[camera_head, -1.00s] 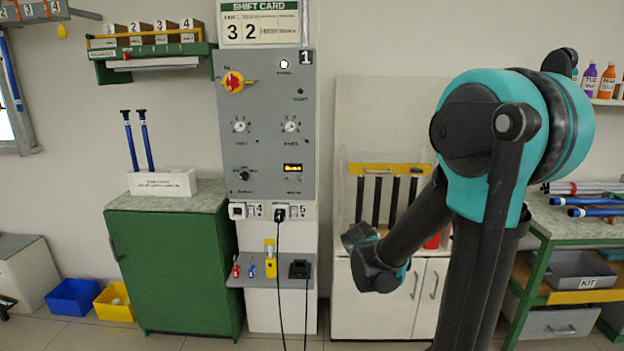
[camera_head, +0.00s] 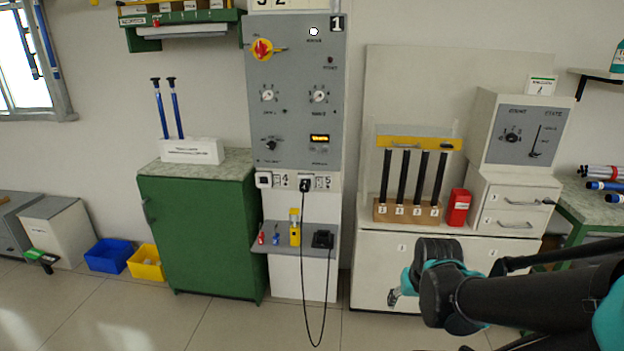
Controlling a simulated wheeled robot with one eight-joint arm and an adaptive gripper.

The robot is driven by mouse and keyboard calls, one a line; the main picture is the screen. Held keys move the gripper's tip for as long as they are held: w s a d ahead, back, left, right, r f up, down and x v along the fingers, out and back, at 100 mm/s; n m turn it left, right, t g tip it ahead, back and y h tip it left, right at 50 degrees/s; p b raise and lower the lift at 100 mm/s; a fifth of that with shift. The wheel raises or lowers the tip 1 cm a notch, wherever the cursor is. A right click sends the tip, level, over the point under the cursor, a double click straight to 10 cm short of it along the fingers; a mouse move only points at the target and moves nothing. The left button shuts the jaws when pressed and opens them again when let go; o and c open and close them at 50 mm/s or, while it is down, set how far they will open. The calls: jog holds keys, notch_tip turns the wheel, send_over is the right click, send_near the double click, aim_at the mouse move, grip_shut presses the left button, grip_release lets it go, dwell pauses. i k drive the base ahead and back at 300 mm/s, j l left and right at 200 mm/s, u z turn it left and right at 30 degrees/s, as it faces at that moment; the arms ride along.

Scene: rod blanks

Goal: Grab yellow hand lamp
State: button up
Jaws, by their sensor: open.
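The yellow hand lamp (camera_head: 295,232) stands upright on a small grey shelf (camera_head: 283,248) under the grey control panel. It has a pale top. A red item (camera_head: 262,238) and a blue item (camera_head: 276,239) stand to its left, and a black charger-like block (camera_head: 322,240) to its right. My gripper (camera_head: 395,295) shows only in part, low and right of the shelf, behind my dark wrist. It is open, apart from the lamp, and I see nothing in it.
A green cabinet (camera_head: 200,235) stands left of the shelf. A white cabinet (camera_head: 375,270) stands at the right behind my arm. The floor in front is clear.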

aim_at(294, 213)
jog(key=i+j+u, duration=0.25)
jog(key=i, duration=0.2)
jog(key=i+j+u, duration=0.1)
jog(key=i+u, duration=0.2)
jog(key=i, duration=0.1)
